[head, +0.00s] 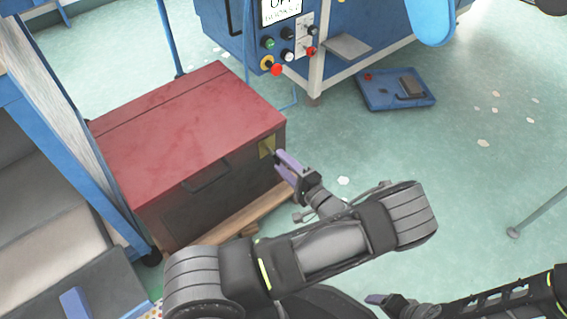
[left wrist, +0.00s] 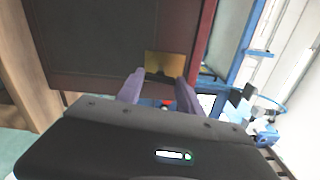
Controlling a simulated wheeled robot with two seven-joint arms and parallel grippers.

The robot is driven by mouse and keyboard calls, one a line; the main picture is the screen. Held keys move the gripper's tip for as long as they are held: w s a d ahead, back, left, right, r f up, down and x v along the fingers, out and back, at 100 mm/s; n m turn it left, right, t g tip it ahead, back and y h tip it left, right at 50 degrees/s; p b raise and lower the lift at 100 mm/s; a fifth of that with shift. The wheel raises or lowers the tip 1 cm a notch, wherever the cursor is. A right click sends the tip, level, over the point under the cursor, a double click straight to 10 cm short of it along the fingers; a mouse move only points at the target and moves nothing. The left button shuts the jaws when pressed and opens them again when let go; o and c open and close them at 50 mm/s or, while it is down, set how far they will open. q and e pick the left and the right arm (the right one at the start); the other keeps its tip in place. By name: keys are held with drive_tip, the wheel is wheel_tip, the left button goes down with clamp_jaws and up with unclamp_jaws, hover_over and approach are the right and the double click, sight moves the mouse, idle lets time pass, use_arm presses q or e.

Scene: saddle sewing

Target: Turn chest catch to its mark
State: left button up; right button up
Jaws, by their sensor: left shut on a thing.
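The chest (head: 190,145) has a red lid and dark sides and stands on the floor at the left of the head view. Its lid is down. A brass-yellow plate (head: 267,146) sits on its front near the right corner, and it also shows in the left wrist view (left wrist: 165,65). My left gripper (head: 281,158) is at this plate, its purple fingers shut on the small chest catch, which the fingers mostly hide. I cannot make out the catch's angle or its mark. My right gripper (head: 378,299) is low in the head view, away from the chest; its jaws are unclear.
A blue machine bench (head: 340,70) with a control panel (head: 285,45) stands behind the chest. A blue tray with a pedal (head: 375,98) lies on the floor. A blue-framed rack (head: 65,110) stands close at the left. The floor at the right is mostly clear.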

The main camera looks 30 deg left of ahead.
use_arm(q)
drive_tip(key=shift+n, duration=0.7)
drive_tip(key=o, duration=1.4)
drive_tip(key=shift+d, duration=0.1)
drive_tip(key=p+v, duration=0.1)
drive_tip(key=v, duration=0.6)
drive_tip(key=shift+s+d+p, duration=0.1)
drive_tip(key=shift+d+p, duration=0.2)
drive_tip(key=shift+p, duration=0.1)
